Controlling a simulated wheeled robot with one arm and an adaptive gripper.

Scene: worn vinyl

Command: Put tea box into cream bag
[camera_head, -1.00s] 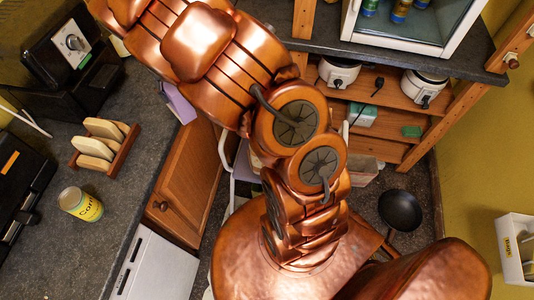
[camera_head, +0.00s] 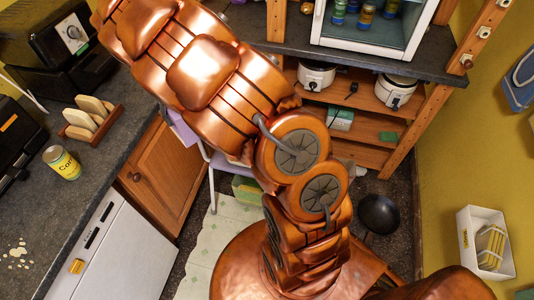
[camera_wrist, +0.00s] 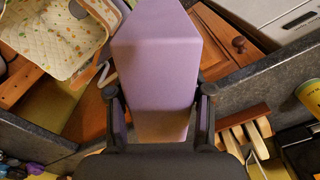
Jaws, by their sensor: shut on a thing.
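A plain lavender box, which I take to be the tea box (camera_wrist: 157,55), fills the middle of the wrist view. My gripper (camera_wrist: 159,98) is shut on it, one dark finger on each side. No label shows on the faces in view. In the head view a lavender piece, likely this box (camera_head: 182,129), shows at the left edge of my copper arm; my gripper is hidden there. A cream bag with small coloured spots and a tan strap (camera_wrist: 48,38) is at the upper left of the wrist view, apart from the box. I cannot make out the bag in the head view.
A dark worktop (camera_head: 85,165) on the left holds a toast rack (camera_head: 92,117), a yellow can (camera_head: 62,162) and black appliances. A shelf unit (camera_head: 345,108) with white cookers stands behind. A pan (camera_head: 378,214) is low at right. A pale green mat (camera_head: 215,235) lies on the floor.

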